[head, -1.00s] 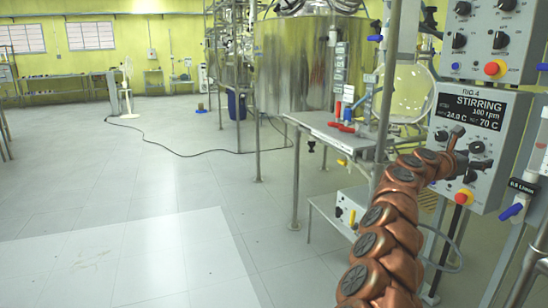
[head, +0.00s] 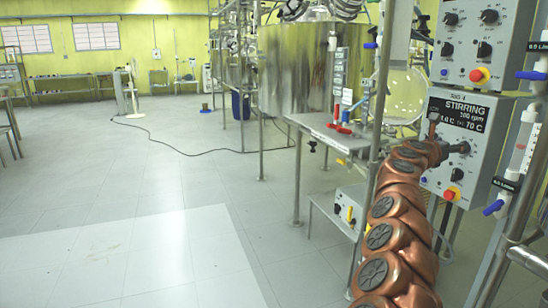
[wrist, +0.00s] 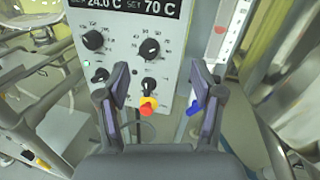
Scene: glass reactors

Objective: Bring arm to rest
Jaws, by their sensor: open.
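My arm is copper-coloured and reaches up from the bottom right of the head view. My gripper (head: 449,138) is in front of the grey stirring control box (head: 447,168) at the right, and one finger covers part of its display. In the wrist view, my gripper (wrist: 158,78) is open with nothing between its dark fingers. The box face (wrist: 119,57) lies beyond them, with black knobs and a red and yellow button (wrist: 148,106). I cannot tell whether a finger touches the box.
A second control box (head: 480,45) is above. A metal post (head: 381,110) and a bench (head: 325,128) stand left of the arm. Blue-handled valves (head: 494,207) and pipes are at the far right. The floor (head: 130,190) at left is open, with a black cable crossing it farther back.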

